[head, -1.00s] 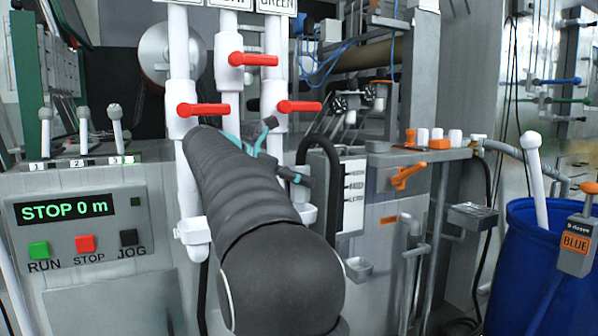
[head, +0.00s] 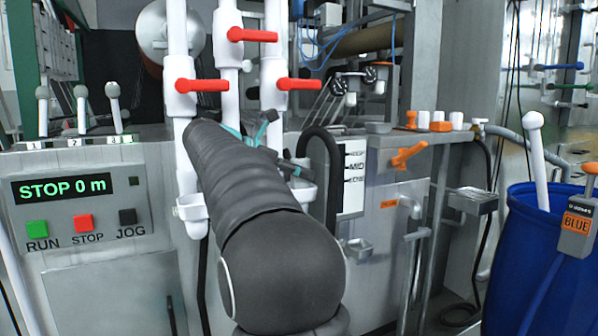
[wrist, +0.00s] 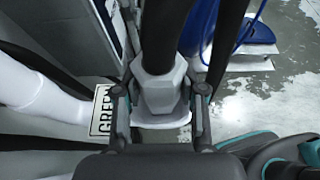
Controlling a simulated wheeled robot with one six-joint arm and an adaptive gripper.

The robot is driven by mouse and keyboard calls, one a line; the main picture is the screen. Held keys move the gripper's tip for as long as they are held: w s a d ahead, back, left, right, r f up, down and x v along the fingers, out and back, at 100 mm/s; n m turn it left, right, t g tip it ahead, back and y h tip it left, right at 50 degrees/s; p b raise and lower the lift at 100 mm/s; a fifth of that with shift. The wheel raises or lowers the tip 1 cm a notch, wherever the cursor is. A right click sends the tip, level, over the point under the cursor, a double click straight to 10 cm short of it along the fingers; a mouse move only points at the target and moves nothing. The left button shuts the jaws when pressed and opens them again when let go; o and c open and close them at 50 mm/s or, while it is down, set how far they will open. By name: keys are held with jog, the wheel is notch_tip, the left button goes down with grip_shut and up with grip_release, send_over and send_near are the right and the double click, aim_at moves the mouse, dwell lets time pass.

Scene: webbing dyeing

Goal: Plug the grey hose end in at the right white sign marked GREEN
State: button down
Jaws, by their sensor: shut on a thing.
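My gripper (wrist: 160,98) is shut on the grey hose end (wrist: 161,84), a light grey faceted fitting between its fingers. The black hose (wrist: 190,25) runs up from it in the wrist view. The white sign marked GREEN (wrist: 103,112) is just left of the left finger, beside a white pipe (wrist: 40,100). In the head view, my gripper (head: 262,130) shows in part beyond my arm, by the right white pipe (head: 273,60), with the hose (head: 332,165) looping to its right. The signs are out of the head view, and the hose end is hidden there.
Red valve handles (head: 203,85) stick out from the white pipes. A control panel (head: 100,260) reads STOP 0 m at left. A level plate marked MID (head: 355,170) stands right of the hose. A blue barrel (head: 540,270) is at right, with open floor near it.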

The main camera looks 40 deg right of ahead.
jog(key=c, duration=0.6)
grip_release()
jog(key=v, duration=1.2)
jog(key=shift+a, duration=0.1)
